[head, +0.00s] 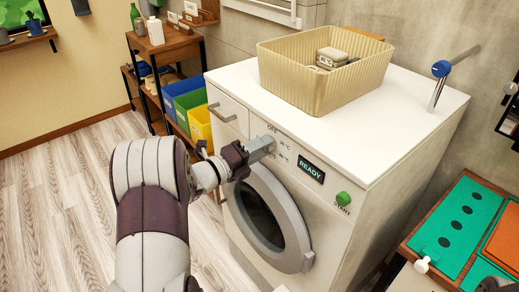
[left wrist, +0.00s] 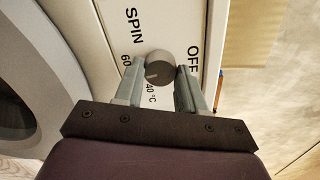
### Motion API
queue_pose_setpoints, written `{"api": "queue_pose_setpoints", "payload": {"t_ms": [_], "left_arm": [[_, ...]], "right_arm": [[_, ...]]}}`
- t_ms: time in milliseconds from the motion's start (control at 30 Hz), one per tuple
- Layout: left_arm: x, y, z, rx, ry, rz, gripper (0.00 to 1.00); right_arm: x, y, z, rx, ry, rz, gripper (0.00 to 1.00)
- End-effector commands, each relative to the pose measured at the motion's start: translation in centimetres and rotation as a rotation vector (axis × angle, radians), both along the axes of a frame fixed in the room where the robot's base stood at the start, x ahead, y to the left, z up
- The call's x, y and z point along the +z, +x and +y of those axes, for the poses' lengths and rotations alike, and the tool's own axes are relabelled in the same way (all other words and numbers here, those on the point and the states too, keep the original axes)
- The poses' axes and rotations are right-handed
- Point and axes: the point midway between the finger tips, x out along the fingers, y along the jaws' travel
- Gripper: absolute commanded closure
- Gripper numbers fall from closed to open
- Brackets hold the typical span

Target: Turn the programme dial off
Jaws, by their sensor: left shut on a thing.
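The white washing machine (head: 222,85) has its programme dial behind my left gripper (head: 262,148), which hides it in the head view. In the left wrist view the round dark grey dial (left wrist: 161,68) sits between the fingertips of my left gripper (left wrist: 158,76), which is shut on it. The labels SPIN, 60, 40 °C and OFF (left wrist: 193,58) surround the dial. A faint light mark on the dial lies toward the lower left in that view, not toward OFF. The display (head: 311,169) reads READY. My right gripper is not clearly in view.
A green START button (head: 343,198) and the round door (head: 266,215) are close to my left gripper. A shelf with coloured bins (head: 185,98) stands left; a bench with green panel (head: 462,225) stands right.

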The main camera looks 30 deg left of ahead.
Motion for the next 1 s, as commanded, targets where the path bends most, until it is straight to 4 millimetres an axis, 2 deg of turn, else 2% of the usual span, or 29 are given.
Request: {"api": "queue_pose_setpoints", "payload": {"t_ms": [467, 1000], "left_arm": [[0.1, 0.0, 0.0, -0.001, -0.415, 0.173, 0.91], [0.3, 0.0, 0.0, 0.0, -0.89, 0.369, 0.91]], "right_arm": [[1.0, 0.0, 0.0, 0.0, 0.0, 0.0, 1.0], [3.5, 0.0, 0.0, 0.0, 0.0, 0.0, 1.0]]}}
